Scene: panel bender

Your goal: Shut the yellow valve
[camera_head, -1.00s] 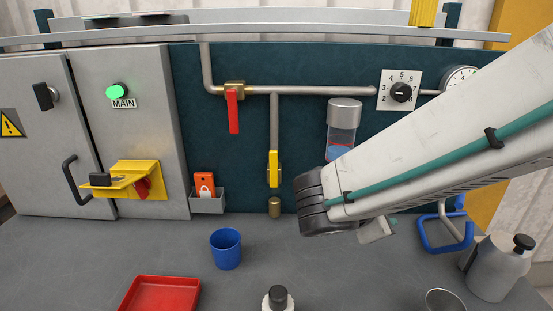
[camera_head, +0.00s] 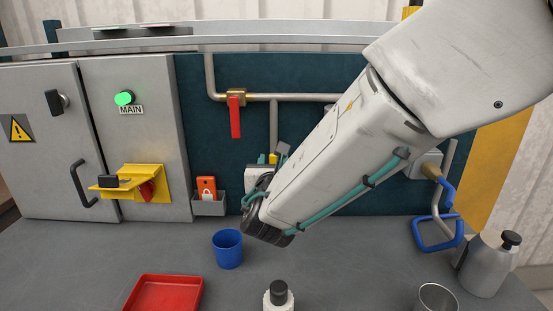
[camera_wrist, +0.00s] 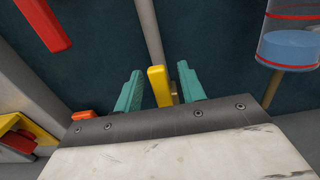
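The yellow valve handle (camera_wrist: 159,87) sits on the vertical grey pipe (camera_wrist: 153,30) and lies roughly along it. In the wrist view it stands between the two teal fingers of my gripper (camera_wrist: 160,70), with a gap on each side. My gripper is open. In the head view my arm hides most of the valve; only a small yellow top part of it (camera_head: 273,158) shows above my gripper.
A red valve handle (camera_head: 235,117) hangs from the brass fitting to the upper left. An orange padlock (camera_head: 206,188) sits in a grey holder left of my gripper. A blue cup (camera_head: 227,248) and a red tray (camera_head: 165,293) stand on the bench.

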